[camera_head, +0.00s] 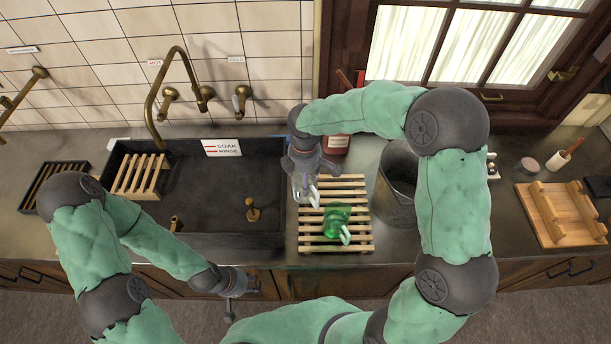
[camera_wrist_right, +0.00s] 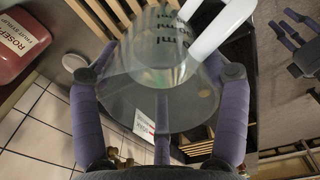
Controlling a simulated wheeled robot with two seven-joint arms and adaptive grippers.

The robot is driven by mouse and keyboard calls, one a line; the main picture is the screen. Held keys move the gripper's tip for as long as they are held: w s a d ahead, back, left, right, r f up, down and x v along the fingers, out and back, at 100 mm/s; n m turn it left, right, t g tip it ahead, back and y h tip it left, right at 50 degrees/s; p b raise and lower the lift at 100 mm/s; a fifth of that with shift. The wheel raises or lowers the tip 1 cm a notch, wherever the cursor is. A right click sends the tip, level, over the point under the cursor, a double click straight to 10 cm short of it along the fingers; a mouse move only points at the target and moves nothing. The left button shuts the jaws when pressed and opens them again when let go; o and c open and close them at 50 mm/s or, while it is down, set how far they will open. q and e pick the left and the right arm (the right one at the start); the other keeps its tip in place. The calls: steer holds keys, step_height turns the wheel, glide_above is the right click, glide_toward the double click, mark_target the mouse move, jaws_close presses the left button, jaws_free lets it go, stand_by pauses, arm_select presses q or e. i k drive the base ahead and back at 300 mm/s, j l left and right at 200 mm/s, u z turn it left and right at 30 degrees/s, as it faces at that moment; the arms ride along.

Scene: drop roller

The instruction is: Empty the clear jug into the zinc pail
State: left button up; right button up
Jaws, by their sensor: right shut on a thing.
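The clear jug (camera_head: 302,189), with a white handle, is in my right gripper (camera_head: 304,172) above the left side of the slatted wooden rack. In the right wrist view my right gripper (camera_wrist_right: 162,73) has its fingers around the clear jug (camera_wrist_right: 150,100), with dark markings on its wall. I cannot tell whether it holds anything. The zinc pail (camera_head: 398,190) stands right of the rack, partly hidden behind my right arm. My left gripper (camera_head: 240,290) is empty and low in front of the counter edge. Its fingers look apart in the wrist view (camera_wrist_right: 292,30).
A green jug (camera_head: 338,220) with a pale handle is on the slatted rack (camera_head: 345,246). A dark sink (camera_head: 215,185) lies to the left, with a brass tap (camera_head: 152,105). A red bottle (camera_head: 335,143) stands behind the rack. A wooden board (camera_head: 565,225) lies far right.

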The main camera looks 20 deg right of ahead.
mark_target(411, 188)
steer(key=k, duration=1)
